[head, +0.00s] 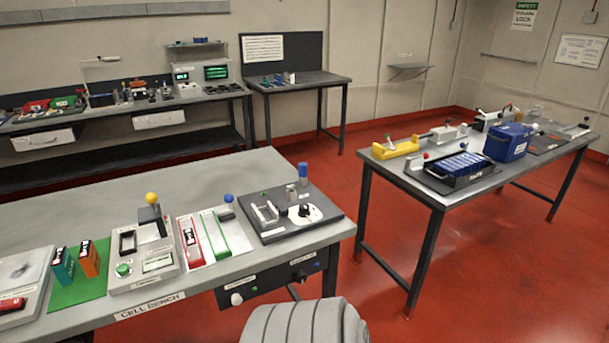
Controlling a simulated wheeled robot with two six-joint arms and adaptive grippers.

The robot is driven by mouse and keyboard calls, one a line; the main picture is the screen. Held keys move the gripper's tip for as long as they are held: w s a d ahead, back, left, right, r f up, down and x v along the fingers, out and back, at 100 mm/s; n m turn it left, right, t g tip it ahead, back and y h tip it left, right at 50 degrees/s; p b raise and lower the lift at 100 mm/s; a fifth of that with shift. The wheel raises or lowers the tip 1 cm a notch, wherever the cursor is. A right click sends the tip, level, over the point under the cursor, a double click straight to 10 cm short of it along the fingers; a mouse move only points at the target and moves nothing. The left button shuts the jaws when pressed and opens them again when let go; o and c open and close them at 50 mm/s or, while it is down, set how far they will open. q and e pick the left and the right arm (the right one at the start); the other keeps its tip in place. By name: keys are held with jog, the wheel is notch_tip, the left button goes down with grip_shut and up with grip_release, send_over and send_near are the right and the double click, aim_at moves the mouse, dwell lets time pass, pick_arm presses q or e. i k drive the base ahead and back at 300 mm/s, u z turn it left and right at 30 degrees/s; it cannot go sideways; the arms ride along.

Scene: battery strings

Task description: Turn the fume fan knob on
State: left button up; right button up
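A dark panel (264,288) hangs under the front right edge of the bench labelled CELL BENCH. It carries a white round knob (237,299) at its left and a dark knob (301,276) with a small blue spot near its right end. A black knob (304,211) on a white dial sits on the dark board on the bench top. The small labels are unreadable, so I cannot tell which knob is the fume fan's or how it is set. Neither of my grippers is in view.
The cell bench (60,222) holds a grey tester (143,283), a green mat (90,290) and a dark board (275,232). A second table (425,190) with a black tray and blue case (507,143) stands right. Red floor between them is clear.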

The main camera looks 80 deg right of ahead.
aim_at(298, 273)
jog(key=z, duration=2.75)
jog(key=k, duration=0.3)
jog(key=z, duration=0.95)
jog(key=k, duration=1)
jog(key=z, duration=1.1)
jog(key=i, duration=2.2)
jog(key=u, duration=1.6)
jog(key=i, duration=0.7)
jog(key=u, duration=0.7)
